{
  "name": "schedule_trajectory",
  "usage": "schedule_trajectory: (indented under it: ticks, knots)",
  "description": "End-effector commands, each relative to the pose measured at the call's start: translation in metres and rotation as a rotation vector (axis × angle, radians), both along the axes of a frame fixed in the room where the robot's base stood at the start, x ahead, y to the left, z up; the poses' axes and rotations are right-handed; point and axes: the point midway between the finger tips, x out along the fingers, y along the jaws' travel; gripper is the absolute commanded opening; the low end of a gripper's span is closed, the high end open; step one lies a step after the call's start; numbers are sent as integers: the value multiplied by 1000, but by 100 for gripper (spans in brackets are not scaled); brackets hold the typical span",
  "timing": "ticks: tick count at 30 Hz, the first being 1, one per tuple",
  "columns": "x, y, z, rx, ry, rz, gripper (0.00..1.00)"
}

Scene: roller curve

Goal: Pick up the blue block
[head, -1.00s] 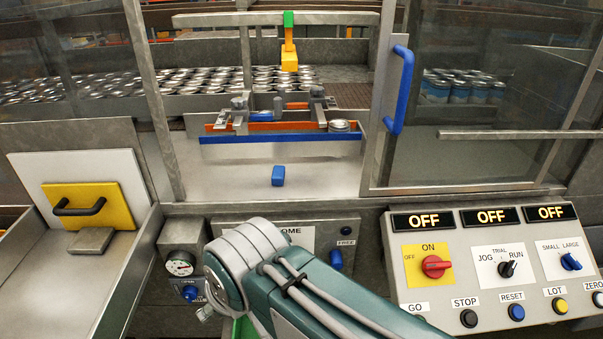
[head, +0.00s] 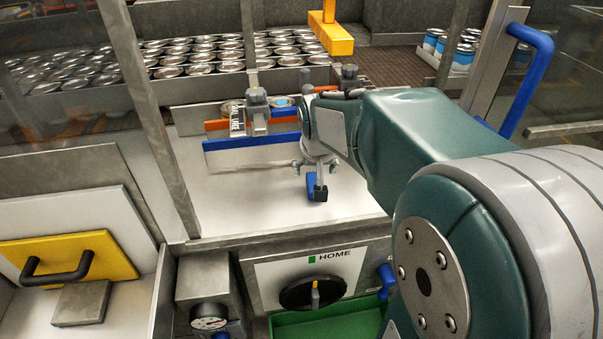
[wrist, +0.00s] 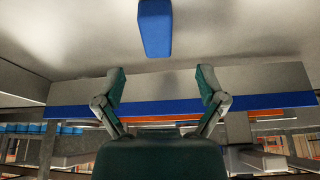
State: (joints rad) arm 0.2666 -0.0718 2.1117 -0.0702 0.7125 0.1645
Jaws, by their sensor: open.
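The blue block (wrist: 155,28) stands on the pale surface inside the machine opening. It also shows in the head view (head: 311,184), partly covered by my gripper (head: 318,176). In the wrist view the block is at the top centre, beyond my gripper's two fingertips (wrist: 161,80). The fingers are spread apart with nothing between them. The block is roughly in line with the gap between them. My arm reaches in from the right side of the head view, and my gripper is low over the surface close to the block.
A blue-edged rail (head: 250,143) with orange parts stands just behind the block. Metal frame posts (head: 150,120) flank the opening. A yellow block (head: 334,38) hangs above. Cans (head: 190,57) fill the back. A HOME knob panel (head: 310,287) is below the front edge.

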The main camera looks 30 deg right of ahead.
Motion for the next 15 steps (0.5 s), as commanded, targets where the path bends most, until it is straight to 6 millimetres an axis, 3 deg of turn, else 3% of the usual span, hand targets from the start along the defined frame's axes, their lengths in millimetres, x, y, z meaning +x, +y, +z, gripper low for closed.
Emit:
schedule_trajectory:
  ticks: [15]
  knots:
    - [22, -10, -59, 1, 3, 0, 90]
